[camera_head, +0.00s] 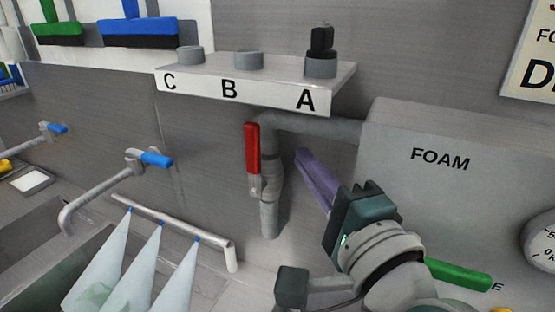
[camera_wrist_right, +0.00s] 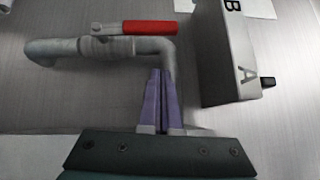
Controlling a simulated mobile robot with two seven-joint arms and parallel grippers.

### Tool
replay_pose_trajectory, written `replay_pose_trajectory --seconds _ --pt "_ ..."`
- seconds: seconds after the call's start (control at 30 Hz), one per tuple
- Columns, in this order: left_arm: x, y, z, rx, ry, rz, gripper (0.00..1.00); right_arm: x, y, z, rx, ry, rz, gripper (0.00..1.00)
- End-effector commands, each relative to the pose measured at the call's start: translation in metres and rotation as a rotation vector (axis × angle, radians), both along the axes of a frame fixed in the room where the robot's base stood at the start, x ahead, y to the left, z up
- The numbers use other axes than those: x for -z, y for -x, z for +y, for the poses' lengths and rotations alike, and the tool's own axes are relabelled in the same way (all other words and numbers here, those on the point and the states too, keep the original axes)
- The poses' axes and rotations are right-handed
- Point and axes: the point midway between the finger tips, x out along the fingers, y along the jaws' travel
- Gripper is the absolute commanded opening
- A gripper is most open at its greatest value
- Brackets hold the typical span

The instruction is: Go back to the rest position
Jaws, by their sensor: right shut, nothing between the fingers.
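My right gripper (camera_head: 300,155) reaches up from the lower right in the head view, with its purple fingers beside the grey foam pipe (camera_head: 269,215). In the right wrist view the gripper (camera_wrist_right: 160,72) has its two fingers close together with nothing between them. The fingertips overlap the pipe's bend in that view; I cannot tell whether they touch it. The red valve handle (camera_head: 252,148) hangs along the vertical pipe in the head view and also shows in the right wrist view (camera_wrist_right: 150,27). My left gripper is not in view.
A shelf (camera_head: 230,93) marked C, B, A juts out above the pipe, with a black plug (camera_head: 321,42) at A. The FOAM box (camera_head: 450,190) stands at right. Blue-handled taps (camera_head: 150,158) and several hanging pale bags (camera_head: 136,265) are at left. A green handle (camera_head: 458,274) is at lower right.

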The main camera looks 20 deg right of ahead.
Motion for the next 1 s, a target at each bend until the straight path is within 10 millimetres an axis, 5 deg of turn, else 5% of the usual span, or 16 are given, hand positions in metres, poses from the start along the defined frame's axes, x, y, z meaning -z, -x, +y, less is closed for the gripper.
replay_pose_trajectory --seconds 0.4,0.77,1.0 --pt "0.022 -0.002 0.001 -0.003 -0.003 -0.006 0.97 0.004 0.076 0.006 -0.001 -0.001 0.004 0.00" --pt "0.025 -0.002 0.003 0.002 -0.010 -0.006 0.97 0.001 0.088 0.011 -0.020 0.023 0.013 0.00" --pt "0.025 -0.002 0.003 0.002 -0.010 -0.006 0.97 0.025 0.087 0.061 -0.315 0.431 0.221 0.00"
